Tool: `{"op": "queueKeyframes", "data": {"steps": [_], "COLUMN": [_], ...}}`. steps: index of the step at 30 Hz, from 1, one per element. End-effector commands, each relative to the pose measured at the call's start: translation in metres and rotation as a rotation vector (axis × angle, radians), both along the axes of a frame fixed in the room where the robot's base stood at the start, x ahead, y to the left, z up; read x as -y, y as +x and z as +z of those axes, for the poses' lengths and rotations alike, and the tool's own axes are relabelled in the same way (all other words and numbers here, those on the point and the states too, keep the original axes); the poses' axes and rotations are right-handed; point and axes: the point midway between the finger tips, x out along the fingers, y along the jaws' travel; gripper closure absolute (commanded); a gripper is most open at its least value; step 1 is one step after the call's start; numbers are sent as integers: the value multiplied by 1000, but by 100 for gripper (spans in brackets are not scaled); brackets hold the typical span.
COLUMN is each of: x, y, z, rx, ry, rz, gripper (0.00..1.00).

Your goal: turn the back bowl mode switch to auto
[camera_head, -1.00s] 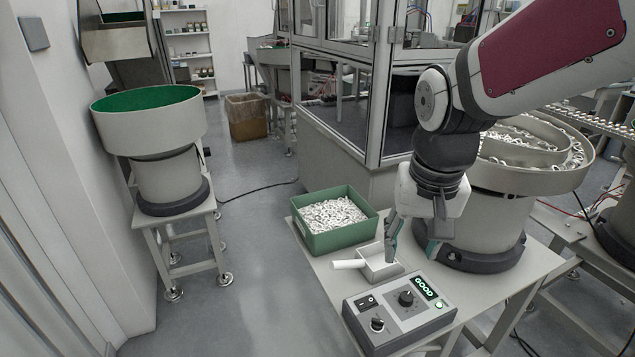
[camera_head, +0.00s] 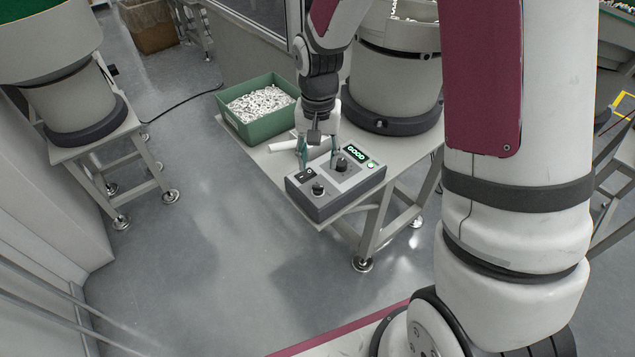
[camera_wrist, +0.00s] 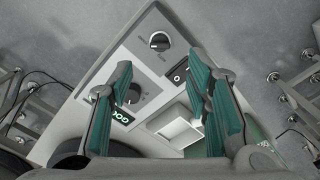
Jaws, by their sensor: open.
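A grey control box (camera_head: 335,185) sits at the front corner of the table. It has two black rotary knobs: one near the front (camera_head: 318,189) and one beside the display (camera_head: 341,165). In the wrist view, the front knob (camera_wrist: 160,41) lies beyond my fingertips, and the other knob (camera_wrist: 133,96) is close beside the left finger and partly hidden by it. Their labels are too small to read. A black rocker switch (camera_head: 307,174) and a lit GOOD display (camera_head: 357,153) are also on the box. My gripper (camera_head: 319,154) is open and empty above the box's back part.
A green bin (camera_head: 260,115) of small white parts stands behind the box. A white scoop (camera_wrist: 180,128) lies between them, its handle (camera_head: 283,146) pointing left. A large feeder bowl base (camera_head: 395,85) stands close at the back right. Floor (camera_head: 220,220) is clear left of the table.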

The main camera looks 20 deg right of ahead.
Motion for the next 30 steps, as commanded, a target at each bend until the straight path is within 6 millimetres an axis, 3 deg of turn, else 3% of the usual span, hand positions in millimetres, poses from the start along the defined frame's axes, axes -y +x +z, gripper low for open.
{"op": "queueKeyframes", "data": {"steps": [6,13,18,27,28,30], "x": [0,0,0,0,0,0], "y": [-1,-1,0,0,0,0], "z": [-46,-79,-91,-93,-93,-93], "rx": [-5,-2,0,0,0,0], "ry": [0,0,-1,0,0,0], "rz": [1,0,2,1,1,1], "gripper": [55,55,55,55,58,74]}}
